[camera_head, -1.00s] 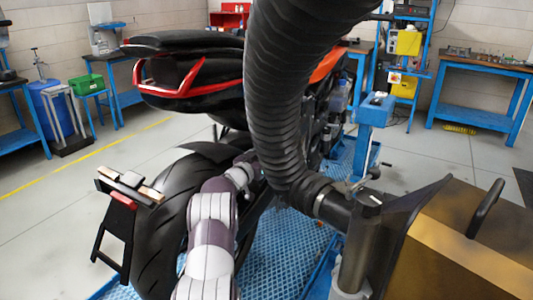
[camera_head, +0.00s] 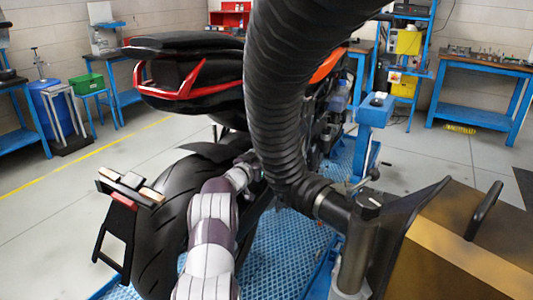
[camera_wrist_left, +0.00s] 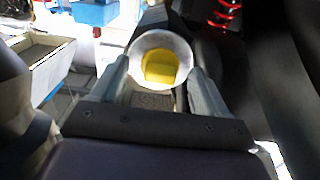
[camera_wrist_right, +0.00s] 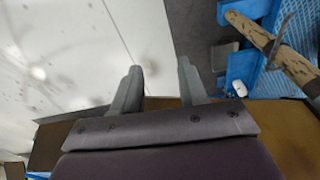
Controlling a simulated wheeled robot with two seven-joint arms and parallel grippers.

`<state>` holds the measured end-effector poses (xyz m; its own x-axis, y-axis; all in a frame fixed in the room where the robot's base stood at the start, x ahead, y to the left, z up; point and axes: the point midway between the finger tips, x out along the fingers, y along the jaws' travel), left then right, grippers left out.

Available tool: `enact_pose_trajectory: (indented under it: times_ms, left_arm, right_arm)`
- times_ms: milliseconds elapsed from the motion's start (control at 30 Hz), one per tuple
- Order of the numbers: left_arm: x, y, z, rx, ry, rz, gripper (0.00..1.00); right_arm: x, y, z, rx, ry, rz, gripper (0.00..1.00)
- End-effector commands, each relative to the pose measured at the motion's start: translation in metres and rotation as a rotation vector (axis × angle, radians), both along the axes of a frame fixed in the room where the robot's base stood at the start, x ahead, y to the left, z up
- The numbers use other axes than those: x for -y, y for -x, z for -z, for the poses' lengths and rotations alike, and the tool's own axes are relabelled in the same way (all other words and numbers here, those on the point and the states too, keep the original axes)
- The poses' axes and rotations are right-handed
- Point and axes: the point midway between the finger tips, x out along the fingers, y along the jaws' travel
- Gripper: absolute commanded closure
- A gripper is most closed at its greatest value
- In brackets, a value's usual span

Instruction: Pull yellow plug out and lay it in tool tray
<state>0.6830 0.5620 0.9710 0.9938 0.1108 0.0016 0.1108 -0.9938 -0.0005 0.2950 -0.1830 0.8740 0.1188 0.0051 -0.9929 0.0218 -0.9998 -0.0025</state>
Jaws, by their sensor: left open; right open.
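The yellow plug (camera_wrist_left: 161,67) sits inside the round pale metal mouth of a pipe (camera_wrist_left: 140,46) in the left wrist view. My left gripper (camera_wrist_left: 160,72) is open, with one finger on each side of the pipe mouth; I cannot tell whether they touch it. In the head view the left arm reaches along the rear tyre, and the black hose hides the plug. My right gripper (camera_wrist_right: 158,66) is open and empty in the right wrist view. An open grey tray (camera_wrist_left: 40,73) shows at the left of the left wrist view; I cannot tell whether it is the tool tray.
A thick black hose (camera_head: 275,100) crosses in front of the motorcycle (camera_head: 190,85). The rear tyre (camera_head: 165,215) is close beside my left arm. A brown-gold box (camera_head: 465,245) with a black handle fills the lower right. Open floor lies left.

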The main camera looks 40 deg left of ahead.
Motion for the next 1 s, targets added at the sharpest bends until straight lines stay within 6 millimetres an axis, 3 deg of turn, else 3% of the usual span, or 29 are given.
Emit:
enact_pose_trajectory:
  times_ms: [133, 300, 367, 1000]
  left_arm:
    - [0.0, 0.0, 0.0, 0.0, 0.0, 0.0, 0.29]
    - [0.0, 0.0, 0.0, 0.0, 0.0, 0.0, 0.84]
    - [0.0, 0.0, 0.001, -0.001, 0.0, 0.0, 1.0]
    - [0.002, 0.019, 0.001, -0.001, 0.001, 0.0, 1.0]
  right_arm:
    - [0.0, 0.0, 0.0, 0.0, 0.0, 0.0, 0.57]
    - [0.0, 0.0, 0.0, 0.0, 0.0, 0.0, 0.57]
    - [0.0, 0.0, 0.0, 0.0, 0.0, 0.0, 0.57]
    - [0.0, 0.0, 0.002, 0.0, 0.0, 0.0, 0.57]
